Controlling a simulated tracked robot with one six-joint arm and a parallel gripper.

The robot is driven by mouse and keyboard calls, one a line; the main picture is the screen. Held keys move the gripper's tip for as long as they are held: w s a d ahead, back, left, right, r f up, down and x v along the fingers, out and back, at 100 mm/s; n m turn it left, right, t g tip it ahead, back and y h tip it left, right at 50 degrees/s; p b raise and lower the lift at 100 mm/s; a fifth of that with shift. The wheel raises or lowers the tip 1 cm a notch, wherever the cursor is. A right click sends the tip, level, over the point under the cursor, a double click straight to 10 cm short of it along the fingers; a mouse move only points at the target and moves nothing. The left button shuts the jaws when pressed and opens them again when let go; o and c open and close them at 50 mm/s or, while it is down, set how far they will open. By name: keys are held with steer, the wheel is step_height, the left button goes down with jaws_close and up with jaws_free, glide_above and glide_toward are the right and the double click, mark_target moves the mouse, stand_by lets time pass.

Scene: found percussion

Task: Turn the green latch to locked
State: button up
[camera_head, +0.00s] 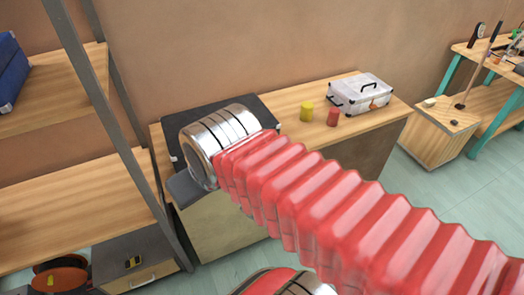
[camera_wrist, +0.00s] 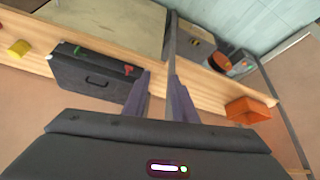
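The green latch (camera_wrist: 77,51) shows small on the near edge of a dark case (camera_wrist: 92,82) in the wrist view. A red latch (camera_wrist: 129,70) sits on the same edge, closer to my fingers. The case lies on a wooden bench top and has a black handle. My gripper (camera_wrist: 160,77) is open and empty, its two fingers apart. It is to the right of the green latch in the picture, and I see no contact. In the head view the dark case (camera_head: 174,118) is partly covered by my arm; the latches and my fingers are hidden there.
A yellow cylinder (camera_head: 307,111), a red cylinder (camera_head: 333,116) and a clear case (camera_head: 361,94) stand on the bench right of the dark case. A grey shelf post (camera_head: 110,120) rises at left. An orange box (camera_wrist: 248,110) is right of my fingers.

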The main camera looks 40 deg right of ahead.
steer(key=w+d+f+t+h, duration=0.2)
steer(key=w+d+f, duration=0.5)
steer(key=w+d, duration=0.4)
steer(key=w+d+f+t+h, duration=0.1)
steer(key=w+d+f+t, duration=0.1)
steer(key=w+d+f, duration=0.65)
steer(key=s+d+f+m+t, duration=0.1)
steer(key=s+d+f+t, duration=0.35)
steer(key=d+f, duration=0.8)
steer(key=s+f+m+t+h, duration=0.1)
steer(key=s+f+m+t, duration=0.1)
steer(key=s, duration=0.3)
steer(key=shift+s+d+f+t+h, duration=0.2)
steer(key=shift+s+d+t+h, duration=0.2)
steer(key=shift+t, duration=0.15)
steer(key=shift+w, duration=0.15)
steer(key=x, duration=1.3)
steer(key=shift+w+d, duration=0.15)
steer(key=shift+w, duration=0.15)
steer(key=shift+c, duration=0.5)
